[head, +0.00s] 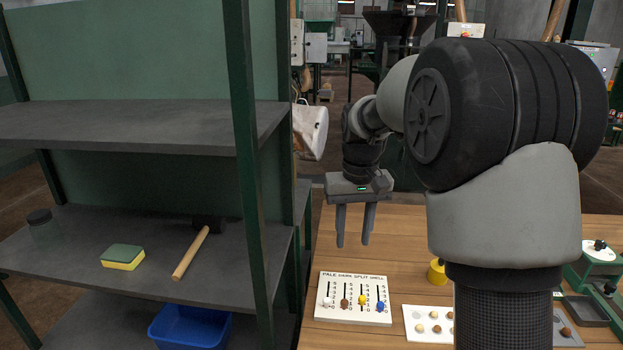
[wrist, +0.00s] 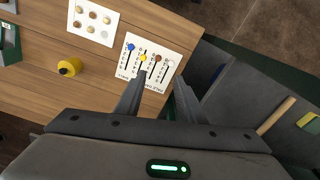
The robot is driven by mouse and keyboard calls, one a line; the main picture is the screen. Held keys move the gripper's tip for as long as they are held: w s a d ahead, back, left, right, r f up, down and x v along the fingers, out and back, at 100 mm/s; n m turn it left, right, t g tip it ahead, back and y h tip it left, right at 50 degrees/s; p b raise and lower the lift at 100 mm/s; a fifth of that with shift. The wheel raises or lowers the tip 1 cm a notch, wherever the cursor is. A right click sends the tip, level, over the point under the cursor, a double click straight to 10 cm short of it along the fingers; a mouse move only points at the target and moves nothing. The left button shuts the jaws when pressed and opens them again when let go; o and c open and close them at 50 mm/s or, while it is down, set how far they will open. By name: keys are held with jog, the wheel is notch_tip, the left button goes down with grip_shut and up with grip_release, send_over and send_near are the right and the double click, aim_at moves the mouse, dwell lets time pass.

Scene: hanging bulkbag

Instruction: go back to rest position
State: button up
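My gripper (head: 354,226) hangs pointing down above the wooden table, left of my large arm links in the head view. Its two fingers are spread apart with nothing between them. In the wrist view the gripper (wrist: 158,85) also shows empty, with fingers parted. Below it lies a white board (head: 352,311) with coloured sliders in white, brown, yellow and blue; the board also shows in the wrist view (wrist: 165,42). The gripper is apart from the board and touches nothing visible.
A grey shelf (head: 130,130) with a green frame stands at left, bearing a sponge (head: 123,257), a hammer (head: 192,253) and a jar (head: 43,230). A blue bin (head: 190,327) sits below. A yellow object (head: 437,272) and sample card (head: 420,325) lie on the table (head: 400,230).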

jog(key=s+r+t+p, duration=0.3)
jog(key=s+r+p, duration=0.1)
jog(key=s+r, duration=1.05)
jog(key=s+r+t+p, duration=0.1)
jog(key=s+t+p, duration=0.1)
jog(key=s, duration=1)
jog(key=shift+m+p, duration=0.3)
jog(key=shift+p, duration=0.5)
jog(key=shift+d, duration=0.1)
